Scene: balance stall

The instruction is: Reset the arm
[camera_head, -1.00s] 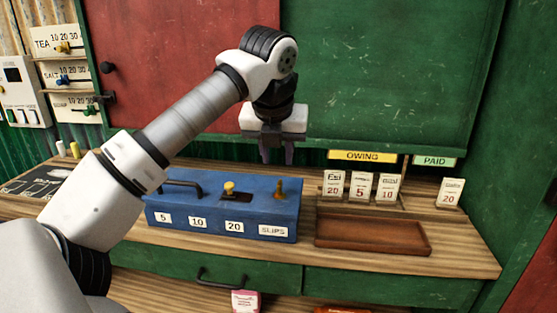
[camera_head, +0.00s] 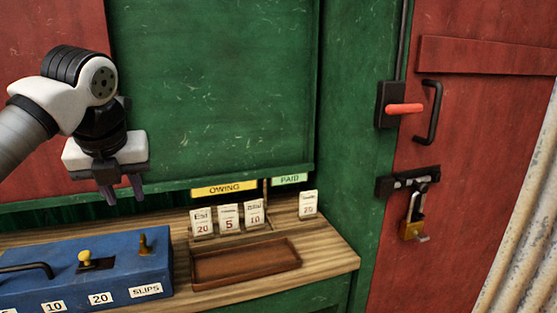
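My gripper (camera_head: 122,193) hangs at the left of the view, pointing down above the back of the blue box. Its two dark fingers stand a little apart with nothing seen between them. My arm comes in from the left edge, bent at the wrist. The gripper is clear of the counter and touches nothing that I can see.
The blue box (camera_head: 55,262) with a yellow knob stands on the wooden counter (camera_head: 335,255). An empty brown tray (camera_head: 245,265) lies right of it. Cards stand under the OWING (camera_head: 224,188) and PAID (camera_head: 290,179) signs. A red door (camera_head: 460,150) with a padlock (camera_head: 412,220) is at right.

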